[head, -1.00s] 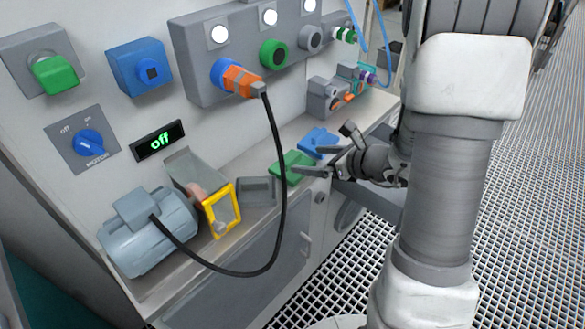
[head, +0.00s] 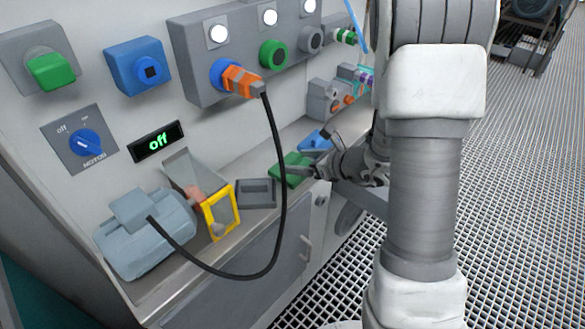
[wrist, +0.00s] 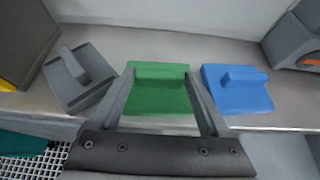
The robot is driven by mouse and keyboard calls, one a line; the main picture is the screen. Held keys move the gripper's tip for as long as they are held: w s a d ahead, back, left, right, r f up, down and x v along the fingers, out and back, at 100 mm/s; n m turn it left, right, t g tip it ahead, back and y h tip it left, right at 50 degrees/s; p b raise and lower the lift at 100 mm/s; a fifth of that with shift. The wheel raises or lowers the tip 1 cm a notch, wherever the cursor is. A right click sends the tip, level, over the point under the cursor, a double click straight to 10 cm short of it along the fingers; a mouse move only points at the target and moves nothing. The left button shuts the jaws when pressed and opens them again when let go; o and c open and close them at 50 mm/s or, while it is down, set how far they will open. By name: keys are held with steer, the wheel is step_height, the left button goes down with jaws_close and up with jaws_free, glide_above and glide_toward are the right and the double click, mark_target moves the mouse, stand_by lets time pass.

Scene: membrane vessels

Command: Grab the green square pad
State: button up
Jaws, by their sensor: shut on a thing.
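The green square pad (head: 292,170) lies on the shelf between a grey pad and a blue pad. My gripper (head: 306,170) is at the pad from the front right in the head view. In the wrist view the green pad (wrist: 158,90) sits between the two fingers of my gripper (wrist: 160,88), one finger along each side of it. My gripper is shut on the green pad. The pad appears still at shelf level; whether it is lifted at all I cannot tell.
The blue pad (wrist: 238,90) is close to the right finger, the grey pad (wrist: 78,78) close to the left. A black cable (head: 284,190) hangs from the orange plug (head: 240,82) in front of the shelf. The motor (head: 147,232) stands at left.

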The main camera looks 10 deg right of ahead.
steer(key=c, duration=0.3)
